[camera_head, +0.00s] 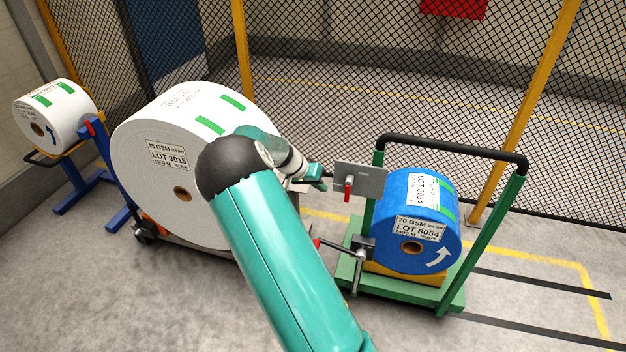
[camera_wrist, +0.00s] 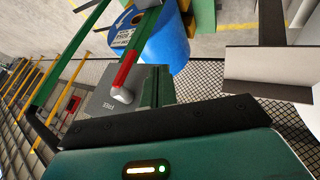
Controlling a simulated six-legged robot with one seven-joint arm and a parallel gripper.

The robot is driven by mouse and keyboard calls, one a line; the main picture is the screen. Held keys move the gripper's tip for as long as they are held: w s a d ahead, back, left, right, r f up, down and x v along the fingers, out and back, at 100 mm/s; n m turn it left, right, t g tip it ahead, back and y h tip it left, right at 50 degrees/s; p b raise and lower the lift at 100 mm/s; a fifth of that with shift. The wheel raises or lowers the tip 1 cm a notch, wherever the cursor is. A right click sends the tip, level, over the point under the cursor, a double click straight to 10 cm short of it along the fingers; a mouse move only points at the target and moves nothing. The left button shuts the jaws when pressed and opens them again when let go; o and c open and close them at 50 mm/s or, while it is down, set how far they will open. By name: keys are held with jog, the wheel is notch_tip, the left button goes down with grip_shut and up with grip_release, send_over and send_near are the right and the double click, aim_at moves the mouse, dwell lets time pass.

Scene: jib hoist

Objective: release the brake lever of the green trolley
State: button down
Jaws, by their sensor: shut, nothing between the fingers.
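The green trolley (camera_head: 455,292) stands right of centre in the head view, with a blue roll (camera_head: 432,208) on it. A grey plate (camera_head: 372,180) at its left post carries a short red lever (camera_head: 348,188) that hangs down. In the wrist view the red lever (camera_wrist: 127,68) shows on the grey plate (camera_wrist: 98,102), which bears lettering like "FREE". My gripper (camera_head: 321,185) is shut and empty, just left of the plate in the head view. A small gap seems to separate it from the lever; contact cannot be told.
A dark block (camera_head: 363,243) with a metal rod and a red-tipped handle (camera_head: 317,242) sits low at the trolley's left side. A large white roll (camera_head: 150,190) stands close on the left. A mesh fence (camera_head: 400,95) runs behind. Floor at front right is clear.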

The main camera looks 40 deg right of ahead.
aim_at(348, 189)
jog(key=s+d, duration=0.1)
jog(key=s+d+f, duration=0.2)
jog(key=d, duration=0.1)
jog(key=shift+s, duration=0.2)
jog(key=shift+f, duration=0.1)
